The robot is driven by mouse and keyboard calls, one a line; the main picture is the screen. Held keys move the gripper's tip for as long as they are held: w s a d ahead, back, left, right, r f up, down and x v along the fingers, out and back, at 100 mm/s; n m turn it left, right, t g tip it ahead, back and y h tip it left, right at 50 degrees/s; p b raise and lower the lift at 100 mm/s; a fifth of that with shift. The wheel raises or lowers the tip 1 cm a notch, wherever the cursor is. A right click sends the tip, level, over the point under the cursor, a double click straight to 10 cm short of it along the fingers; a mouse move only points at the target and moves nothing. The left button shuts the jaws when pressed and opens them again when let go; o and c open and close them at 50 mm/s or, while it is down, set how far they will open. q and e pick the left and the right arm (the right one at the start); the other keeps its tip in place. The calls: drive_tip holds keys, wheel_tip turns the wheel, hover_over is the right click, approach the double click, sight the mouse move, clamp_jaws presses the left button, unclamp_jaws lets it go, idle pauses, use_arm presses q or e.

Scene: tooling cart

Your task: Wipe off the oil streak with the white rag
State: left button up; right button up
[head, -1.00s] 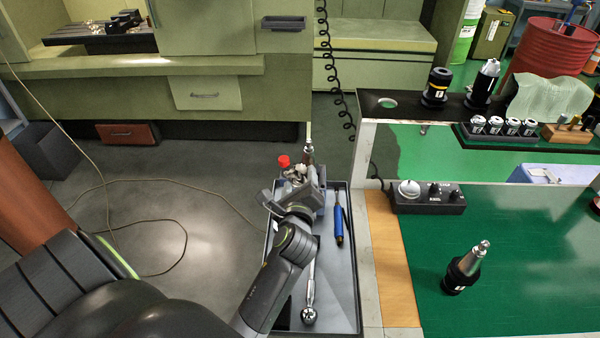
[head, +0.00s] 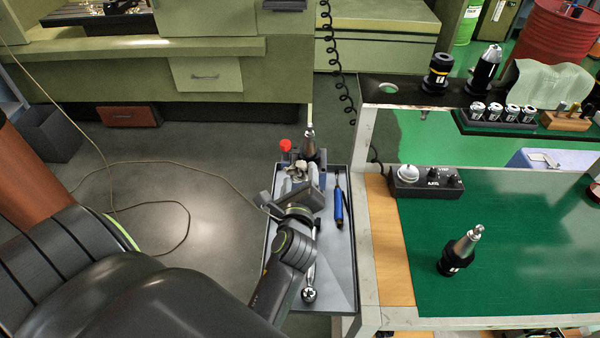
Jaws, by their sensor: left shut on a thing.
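My left gripper (head: 297,180) is low over the grey tray (head: 345,285) of the narrow cart, near its far end. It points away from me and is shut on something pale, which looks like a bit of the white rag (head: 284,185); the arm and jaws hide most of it. I cannot make out the oil streak; my wrist covers part of the tray. My right gripper is not in view.
In the tray lie a blue-handled tool (head: 338,205) and a ratchet (head: 309,290). A tool holder (head: 308,146) and a red knob (head: 285,146) stand at its far end. The green bench (head: 520,240) borders it on the right; a pale cloth (head: 548,88) lies on the shelf.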

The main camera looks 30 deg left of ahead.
use_arm(q)
drive_tip(key=shift+s+f, duration=0.15)
drive_tip(key=shift+f, duration=0.2)
drive_tip(key=shift+d, duration=0.1)
drive_tip(key=shift+r+x, duration=0.2)
drive_tip(key=shift+x, duration=3.6)
drive_tip(key=shift+x, duration=0.8)
